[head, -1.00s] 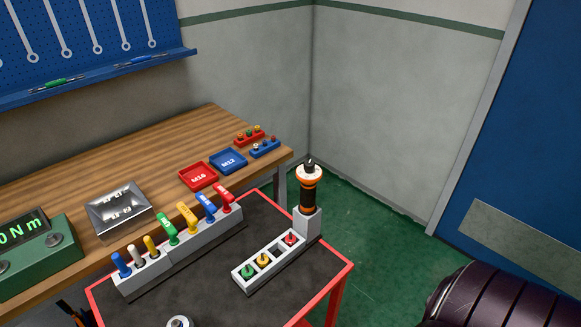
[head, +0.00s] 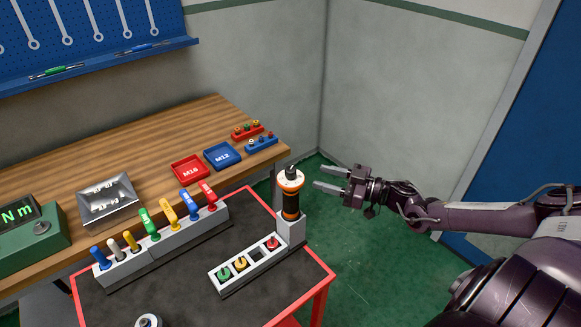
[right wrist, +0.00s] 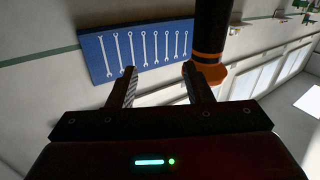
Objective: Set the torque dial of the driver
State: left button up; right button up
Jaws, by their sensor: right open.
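The driver (head: 290,199) stands upright in a grey holder (head: 291,229) at the right back corner of the red-edged cart. It has a black body with orange bands and a pale, orange-rimmed top with a dark tip. My right gripper (head: 322,178) is open and empty, just right of the driver's upper part, with its fingers pointing left. In the right wrist view the driver (right wrist: 212,40) shows beyond the right fingertip; I cannot tell whether they touch. The dial's setting is too small to read. My left gripper is not in view.
A grey block (head: 222,288) with green, yellow and red pieces sits before the holder. A rack of coloured handles (head: 165,245) stands on the cart's left. The wooden bench (head: 140,145) behind carries red and blue trays. Floor to the right is clear.

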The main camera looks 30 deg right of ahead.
aim_at(291, 169)
jog(key=s+a+r+n+g+y, duration=0.2)
jog(key=s+a+r+g+y, duration=0.15)
jog(key=r, duration=0.25)
jog(key=shift+t, duration=0.25)
jog(key=x, duration=0.7)
jog(key=shift+w, duration=0.3)
jog(key=shift+w+a, duration=0.4)
jog(key=shift+a, duration=0.1)
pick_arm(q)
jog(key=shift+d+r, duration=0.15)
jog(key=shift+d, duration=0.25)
pick_arm(e)
jog(key=shift+f, duration=0.1)
jog(key=shift+c, duration=0.4)
